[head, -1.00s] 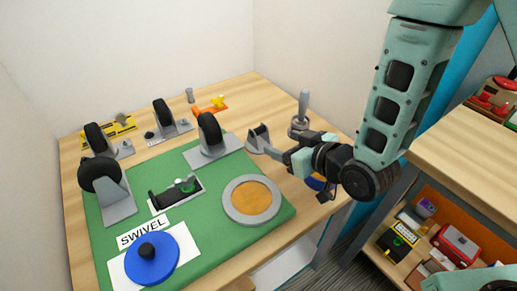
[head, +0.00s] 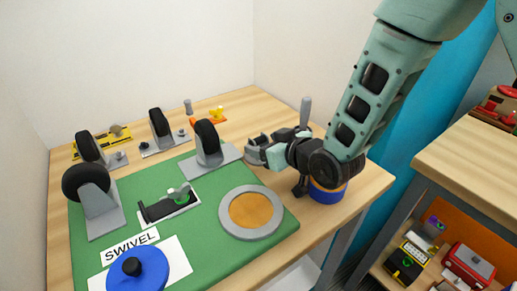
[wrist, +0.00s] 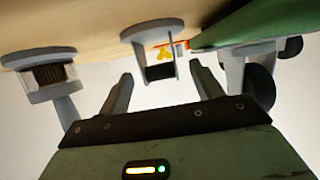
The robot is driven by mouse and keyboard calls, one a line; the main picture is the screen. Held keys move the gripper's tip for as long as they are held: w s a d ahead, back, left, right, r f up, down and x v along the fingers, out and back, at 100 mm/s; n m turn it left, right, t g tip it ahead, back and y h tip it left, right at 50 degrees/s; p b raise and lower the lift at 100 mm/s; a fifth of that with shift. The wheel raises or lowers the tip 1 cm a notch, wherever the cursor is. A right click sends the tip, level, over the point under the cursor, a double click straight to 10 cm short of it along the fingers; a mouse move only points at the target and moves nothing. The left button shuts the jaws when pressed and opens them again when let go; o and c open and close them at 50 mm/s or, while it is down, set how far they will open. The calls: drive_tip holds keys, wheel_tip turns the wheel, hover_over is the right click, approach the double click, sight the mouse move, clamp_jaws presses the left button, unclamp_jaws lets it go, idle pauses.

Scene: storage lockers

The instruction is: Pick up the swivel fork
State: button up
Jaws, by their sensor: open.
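The swivel fork is a grey U-shaped bracket with a round base. In the wrist view the swivel fork (wrist: 160,45) stands in the gap between my two fingers, beyond their tips, with clear space on both sides. In the head view the swivel fork (head: 256,141) is on the wood just right of the green mat, partly covered by my gripper. My gripper (wrist: 162,78) is open and empty; in the head view my gripper (head: 270,151) is low over the table, beside the fork.
A wheeled caster (head: 208,143) stands close left of the fork, on the mat's edge. A grey upright post (head: 305,112) stands behind my gripper, and a blue-rimmed round part (head: 328,192) lies below my wrist. A grey ring (head: 227,222) lies on the green mat (head: 195,240).

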drive_tip(key=shift+x, duration=0.85)
drive_tip(key=c, duration=1.2)
